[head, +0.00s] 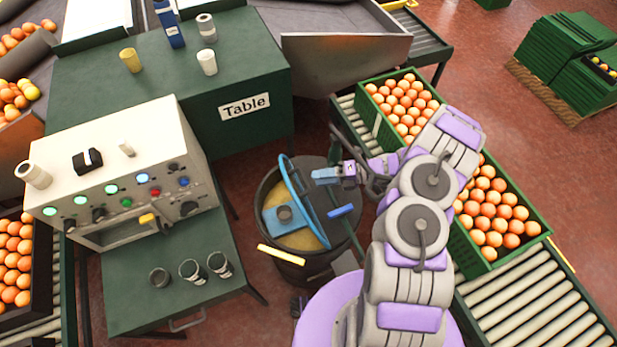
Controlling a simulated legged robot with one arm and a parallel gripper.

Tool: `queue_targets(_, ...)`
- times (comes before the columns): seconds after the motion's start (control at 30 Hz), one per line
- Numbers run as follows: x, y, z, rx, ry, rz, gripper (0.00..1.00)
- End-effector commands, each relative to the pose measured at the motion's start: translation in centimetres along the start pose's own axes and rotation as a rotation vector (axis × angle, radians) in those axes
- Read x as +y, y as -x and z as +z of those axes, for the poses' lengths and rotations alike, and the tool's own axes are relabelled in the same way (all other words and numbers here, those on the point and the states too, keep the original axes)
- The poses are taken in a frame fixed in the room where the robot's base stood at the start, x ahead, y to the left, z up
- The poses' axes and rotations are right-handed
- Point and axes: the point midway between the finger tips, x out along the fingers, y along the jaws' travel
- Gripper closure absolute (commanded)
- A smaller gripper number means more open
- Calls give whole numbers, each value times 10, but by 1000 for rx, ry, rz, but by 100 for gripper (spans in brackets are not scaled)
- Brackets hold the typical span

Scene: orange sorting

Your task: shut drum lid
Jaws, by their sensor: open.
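The dark drum (262,232) stands on the floor at the picture's middle, with yellowish contents and a blue block-like part (285,214) showing in its opening. A blue-edged lid (291,178) stands tilted up over the drum, seen partly edge-on, so the drum is open. A short blue bar (341,211) shows just right of the lid; I cannot tell whether it is joined to it. My gripper (322,176) is open, close to the right of the lid's upper part. I cannot tell whether it touches the lid. My arm reaches in from the lower right.
A control panel (115,170) on a green stand is left of the drum, with several cups (192,271) on its lower shelf. A green table (200,85) stands behind. Orange crates (520,239) on a roller conveyor (530,299) bound the right. A yellow bar (281,256) is at the drum's front.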

Motion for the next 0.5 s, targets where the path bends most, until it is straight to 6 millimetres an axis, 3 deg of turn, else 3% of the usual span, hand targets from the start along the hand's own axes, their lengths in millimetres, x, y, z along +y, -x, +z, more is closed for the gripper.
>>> queue_targets(0.3,1,69,1,-1,1,-7,58)
queue_targets(0.5,1,101,0,0,-2,-2,58)
